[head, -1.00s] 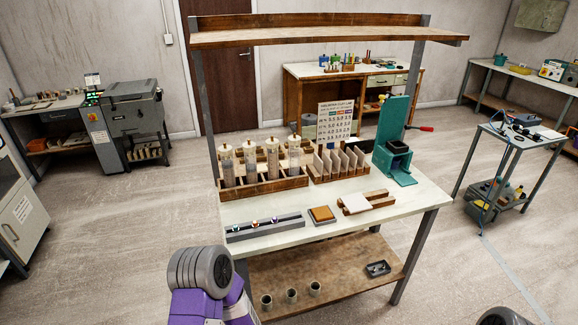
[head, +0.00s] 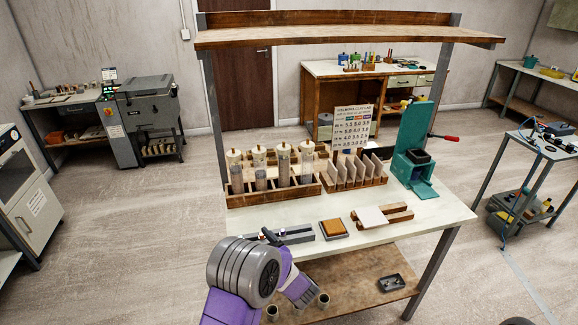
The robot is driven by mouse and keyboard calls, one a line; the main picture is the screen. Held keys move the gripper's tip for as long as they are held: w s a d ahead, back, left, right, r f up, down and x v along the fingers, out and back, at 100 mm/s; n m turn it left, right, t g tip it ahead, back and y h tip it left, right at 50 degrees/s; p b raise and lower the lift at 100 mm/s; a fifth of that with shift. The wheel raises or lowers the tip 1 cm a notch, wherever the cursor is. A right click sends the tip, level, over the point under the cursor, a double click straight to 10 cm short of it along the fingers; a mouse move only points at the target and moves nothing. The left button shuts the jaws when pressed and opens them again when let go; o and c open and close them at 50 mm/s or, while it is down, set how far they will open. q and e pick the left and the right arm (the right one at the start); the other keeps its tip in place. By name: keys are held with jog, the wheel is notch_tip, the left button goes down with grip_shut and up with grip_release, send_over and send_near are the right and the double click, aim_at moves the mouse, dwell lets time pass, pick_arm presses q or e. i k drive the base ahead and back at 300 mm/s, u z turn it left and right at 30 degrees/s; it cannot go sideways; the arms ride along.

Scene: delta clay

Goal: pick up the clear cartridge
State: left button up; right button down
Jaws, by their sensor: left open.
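Several upright tubes with pale caps stand in a wooden rack (head: 245,199) on the workbench. The rightmost tube (head: 307,163) looks clear in its upper part; I cannot tell for sure which one the task means. A grey rail (head: 298,235) with small shiny pieces lies in front of the rack, partly hidden by my arm. My right gripper is out of view.
A square brown-topped pad (head: 333,229) and a wooden holder with a white plate (head: 371,217) lie right of the rail. A slotted wooden stand (head: 352,182) and a green press (head: 413,165) stand behind. A shelf (head: 350,39) spans above. Cups (head: 323,300) stand on the lower shelf.

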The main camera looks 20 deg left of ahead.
aim_at(284, 161)
jog(key=i, duration=1.25)
